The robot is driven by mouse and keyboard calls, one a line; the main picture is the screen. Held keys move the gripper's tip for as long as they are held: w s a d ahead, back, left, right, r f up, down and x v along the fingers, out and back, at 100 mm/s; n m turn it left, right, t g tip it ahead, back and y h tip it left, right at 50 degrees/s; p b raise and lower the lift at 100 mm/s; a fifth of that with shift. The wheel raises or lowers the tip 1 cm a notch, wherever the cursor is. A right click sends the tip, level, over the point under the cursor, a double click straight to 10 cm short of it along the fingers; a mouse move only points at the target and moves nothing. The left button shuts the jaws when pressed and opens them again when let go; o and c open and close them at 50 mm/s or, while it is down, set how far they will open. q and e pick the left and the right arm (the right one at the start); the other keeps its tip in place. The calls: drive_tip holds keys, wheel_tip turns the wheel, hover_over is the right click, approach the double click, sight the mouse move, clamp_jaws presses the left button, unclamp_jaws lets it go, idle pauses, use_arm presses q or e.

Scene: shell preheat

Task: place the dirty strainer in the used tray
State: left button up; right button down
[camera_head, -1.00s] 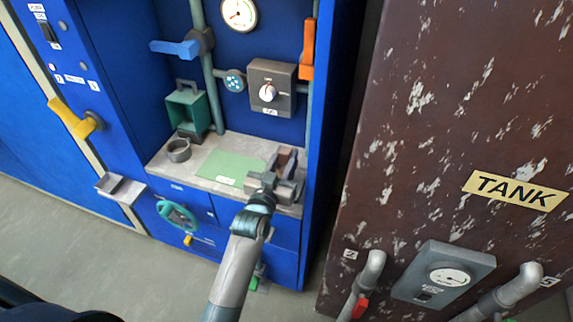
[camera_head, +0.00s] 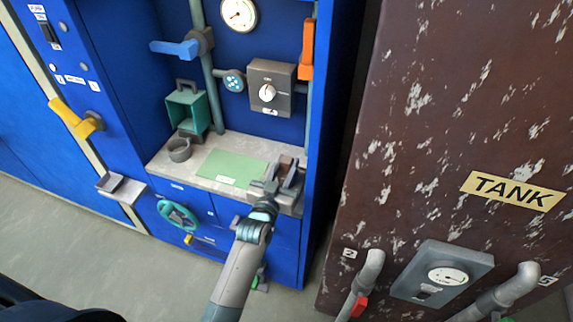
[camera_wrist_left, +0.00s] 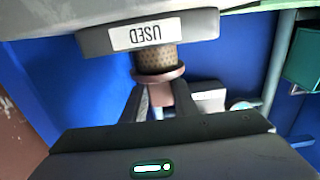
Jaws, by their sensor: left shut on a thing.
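The dirty strainer (camera_wrist_left: 157,58) is a brown mesh cylinder with a reddish-brown rim. My left gripper (camera_wrist_left: 160,98) is shut on it at the rim end. In the left wrist view, which is upside down, the grey used tray (camera_wrist_left: 195,29) with its "USED" label stands across the far end of the mesh. Its wall hides that end, so I cannot tell whether the strainer touches the tray floor. In the head view, my left gripper (camera_head: 278,184) is at the right end of the grey counter, largely covering strainer and tray. My right gripper is not in view.
A green mat (camera_head: 230,168) lies on the counter, left of my gripper. A grey cup (camera_head: 179,150) and a teal box (camera_head: 185,108) are farther left. The blue cabinet side and brown tank panel (camera_head: 440,130) bound the right. An orange lever (camera_head: 307,50) hangs above.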

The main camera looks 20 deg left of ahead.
use_arm(q)
drive_tip(key=shift+f, duration=0.1)
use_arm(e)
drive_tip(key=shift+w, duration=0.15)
use_arm(q)
drive_tip(key=o, duration=0.7)
drive_tip(key=shift+c, duration=0.2)
drive_tip(key=o, duration=0.4)
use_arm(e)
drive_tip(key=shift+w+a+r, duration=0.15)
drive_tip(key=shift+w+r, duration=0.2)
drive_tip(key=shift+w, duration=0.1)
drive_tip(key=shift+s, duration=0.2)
use_arm(q)
drive_tip(key=shift+s, duration=0.65)
drive_tip(key=shift+s+a+b, duration=0.15)
drive_tip(key=shift+s+b, duration=0.2)
drive_tip(key=shift+s, duration=2.35)
drive_tip(key=shift+s+a+b, duration=0.1)
drive_tip(key=shift+s+b, duration=0.25)
drive_tip(key=shift+s, duration=2.3)
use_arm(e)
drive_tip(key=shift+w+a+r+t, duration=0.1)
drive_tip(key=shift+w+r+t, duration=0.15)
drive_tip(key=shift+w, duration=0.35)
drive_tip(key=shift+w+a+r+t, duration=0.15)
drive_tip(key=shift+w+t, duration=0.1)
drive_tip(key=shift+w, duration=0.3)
